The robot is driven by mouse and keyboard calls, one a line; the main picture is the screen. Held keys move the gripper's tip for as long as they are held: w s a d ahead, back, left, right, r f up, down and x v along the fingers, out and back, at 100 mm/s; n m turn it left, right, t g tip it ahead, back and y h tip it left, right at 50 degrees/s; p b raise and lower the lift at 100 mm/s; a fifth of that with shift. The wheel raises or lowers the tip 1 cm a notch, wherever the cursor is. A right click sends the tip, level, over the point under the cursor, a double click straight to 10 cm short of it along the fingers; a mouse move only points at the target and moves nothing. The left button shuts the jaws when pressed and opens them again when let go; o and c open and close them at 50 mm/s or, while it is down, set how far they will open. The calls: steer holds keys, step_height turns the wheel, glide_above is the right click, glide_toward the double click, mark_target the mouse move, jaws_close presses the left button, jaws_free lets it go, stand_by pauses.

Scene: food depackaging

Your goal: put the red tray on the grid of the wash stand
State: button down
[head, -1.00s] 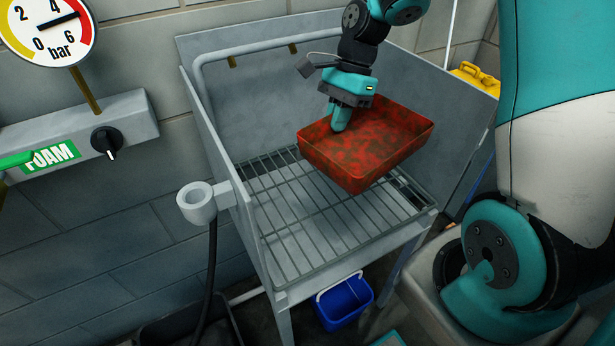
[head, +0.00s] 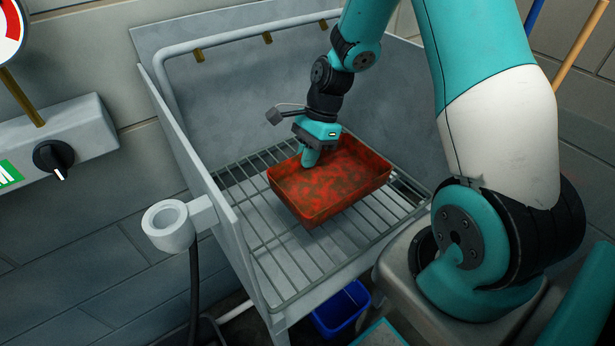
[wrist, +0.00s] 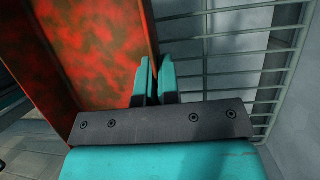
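The red tray (head: 335,208), with dark blotches, is over the grid (head: 268,262) of the wash stand (head: 222,205) in the head view. It looks roughly level and low over the bars; I cannot tell whether it touches them. My gripper (head: 309,158) points down at the tray's far left wall. In the wrist view my gripper's fingers (wrist: 156,82) are shut on the rim, one on each side of the wall. The tray (wrist: 95,40) fills the upper left there, and the grid bars (wrist: 225,55) show to the right. The grid under the tray is hidden.
A grey ring holder (head: 170,226) with a hose sticks out from the stand's left wall. A blue bucket (head: 340,308) stands below. The stand's raised walls enclose the grid. Bare bars show in front of and left of the tray.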

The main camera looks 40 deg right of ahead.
mark_target(307, 175)
steer(key=shift+f, duration=2.8)
steer(key=shift+f+b, duration=0.15)
steer(key=shift+b, duration=0.15)
steer(key=c, duration=1.4)
jaws_free()
steer(key=shift+o, duration=0.2)
